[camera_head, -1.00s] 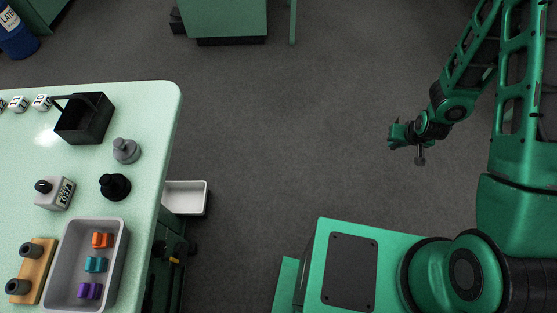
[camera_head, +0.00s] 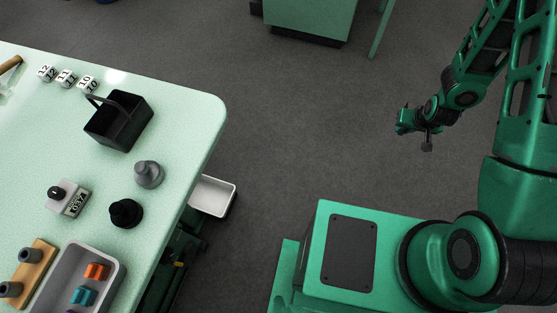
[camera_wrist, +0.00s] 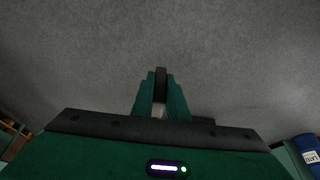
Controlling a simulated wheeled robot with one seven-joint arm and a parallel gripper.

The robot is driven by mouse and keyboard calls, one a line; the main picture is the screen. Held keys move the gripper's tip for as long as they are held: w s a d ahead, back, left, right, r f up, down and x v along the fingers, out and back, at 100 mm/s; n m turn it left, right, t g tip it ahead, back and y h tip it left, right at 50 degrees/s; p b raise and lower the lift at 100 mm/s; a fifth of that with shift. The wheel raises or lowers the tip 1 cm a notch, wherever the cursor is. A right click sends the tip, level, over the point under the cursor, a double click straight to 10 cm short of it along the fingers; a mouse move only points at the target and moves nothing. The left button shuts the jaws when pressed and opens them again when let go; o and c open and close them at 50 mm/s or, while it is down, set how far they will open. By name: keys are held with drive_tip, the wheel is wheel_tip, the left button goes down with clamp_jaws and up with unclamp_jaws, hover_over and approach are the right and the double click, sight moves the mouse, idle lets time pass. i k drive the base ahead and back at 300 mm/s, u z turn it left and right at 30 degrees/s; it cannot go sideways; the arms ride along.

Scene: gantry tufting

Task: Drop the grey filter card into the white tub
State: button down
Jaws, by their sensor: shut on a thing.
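The white tub (camera_head: 229,209) is low beside the table's right edge, below the tabletop. Its left part is hidden by the table. My gripper (camera_head: 402,122) is well to the right of the tub, over open floor. In the wrist view the fingers (camera_wrist: 160,90) are closed around a thin dark piece (camera_wrist: 161,80) seen edge-on, which I take to be the grey filter card. A small light patch also shows between the fingers.
The pale green table (camera_head: 180,110) fills the left, with a black basket (camera_head: 118,125), grey knob (camera_head: 148,174), black knob (camera_head: 125,213), numbered dial box (camera_head: 68,198) and grey tray (camera_head: 55,280). A green cabinet (camera_head: 310,18) stands behind. The grey floor between is clear.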

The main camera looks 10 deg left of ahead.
sight(221, 195)
drive_tip(key=u, duration=0.5)
drive_tip(key=i, duration=1.05)
drive_tip(key=u, duration=0.6)
